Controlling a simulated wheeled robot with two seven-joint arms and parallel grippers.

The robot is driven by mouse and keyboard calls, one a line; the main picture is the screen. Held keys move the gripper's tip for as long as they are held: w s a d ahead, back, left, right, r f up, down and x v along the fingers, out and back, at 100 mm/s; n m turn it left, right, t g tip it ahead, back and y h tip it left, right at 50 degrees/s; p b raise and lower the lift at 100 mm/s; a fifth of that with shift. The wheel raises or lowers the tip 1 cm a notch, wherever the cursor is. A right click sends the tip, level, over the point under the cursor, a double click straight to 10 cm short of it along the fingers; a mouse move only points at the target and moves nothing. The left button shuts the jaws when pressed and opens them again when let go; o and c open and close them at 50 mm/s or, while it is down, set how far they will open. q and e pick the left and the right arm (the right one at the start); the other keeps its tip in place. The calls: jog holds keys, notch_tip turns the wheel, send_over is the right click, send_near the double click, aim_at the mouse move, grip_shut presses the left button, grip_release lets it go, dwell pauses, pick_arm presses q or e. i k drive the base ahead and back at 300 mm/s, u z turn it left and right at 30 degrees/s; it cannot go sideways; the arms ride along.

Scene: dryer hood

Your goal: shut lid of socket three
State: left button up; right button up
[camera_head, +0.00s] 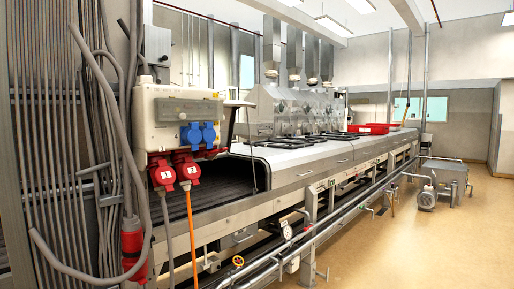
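A cream socket box (180,112) hangs at the left, beside the grey cables. Two blue sockets (199,134) sit side by side on its front, and their lids look down over the openings, though I cannot tell if they are fully shut. Below them are a red plug marked 1 (162,177) and a red plug marked 2 (188,171), with cables hanging down. I cannot read a number three on any socket, so I cannot tell which one it is. Neither of my grippers is in view.
Thick grey cables (112,130) and a loose red connector (133,250) hang left of the box. A long dryer machine (300,160) with pipes along its side runs back to the right. The tan floor (400,255) at the right is mostly clear.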

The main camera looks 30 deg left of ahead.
aim_at(217, 151)
jog(key=u, duration=0.55)
jog(key=i, duration=1.1)
jog(key=u, duration=0.9)
